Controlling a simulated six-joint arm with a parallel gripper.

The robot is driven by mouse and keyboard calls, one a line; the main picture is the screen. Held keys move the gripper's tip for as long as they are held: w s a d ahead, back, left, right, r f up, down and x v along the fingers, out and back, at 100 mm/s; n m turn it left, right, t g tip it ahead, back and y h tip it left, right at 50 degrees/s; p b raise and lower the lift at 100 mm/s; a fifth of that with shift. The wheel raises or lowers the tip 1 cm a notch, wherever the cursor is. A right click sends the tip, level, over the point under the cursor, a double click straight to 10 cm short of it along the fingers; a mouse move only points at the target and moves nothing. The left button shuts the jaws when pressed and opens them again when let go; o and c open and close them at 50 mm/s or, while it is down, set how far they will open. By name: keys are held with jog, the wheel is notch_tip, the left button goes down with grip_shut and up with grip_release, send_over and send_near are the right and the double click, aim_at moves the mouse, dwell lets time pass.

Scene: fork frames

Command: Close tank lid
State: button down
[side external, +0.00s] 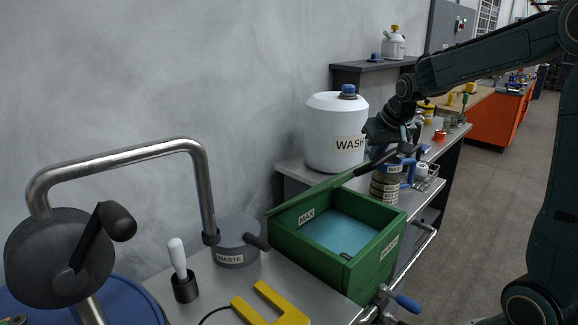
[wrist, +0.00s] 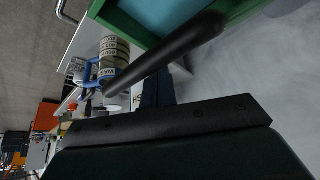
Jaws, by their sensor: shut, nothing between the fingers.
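The green tank (side external: 372,268) stands open on the bench, with blue liquid inside and MAX and WASH labels. Its green lid (side external: 303,197) appears as a narrow raised panel along the back edge, seen nearly edge-on. My gripper (side external: 376,150) is shut and empty, above the tank's far corner near the lid's far end. A dark rod (side external: 370,163) runs from the lid's end towards my gripper; I cannot tell whether they touch. In the wrist view, a black rod (wrist: 165,56) crosses in front of the tank's green rim (wrist: 125,27). The fingertips are hard to make out.
A white WASH jug (side external: 334,142) stands close behind the tank, near my gripper. Labelled canisters (side external: 385,184) stand beyond the tank. A grey WASTE pot (side external: 237,241) and a yellow fork-shaped piece (side external: 272,306) are on the near bench. The aisle floor is clear.

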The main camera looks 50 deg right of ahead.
jog(key=shift+s+f, duration=1.4)
jog(key=shift+f, duration=0.15)
jog(key=shift+r, duration=0.1)
jog(key=shift+r, duration=3.4)
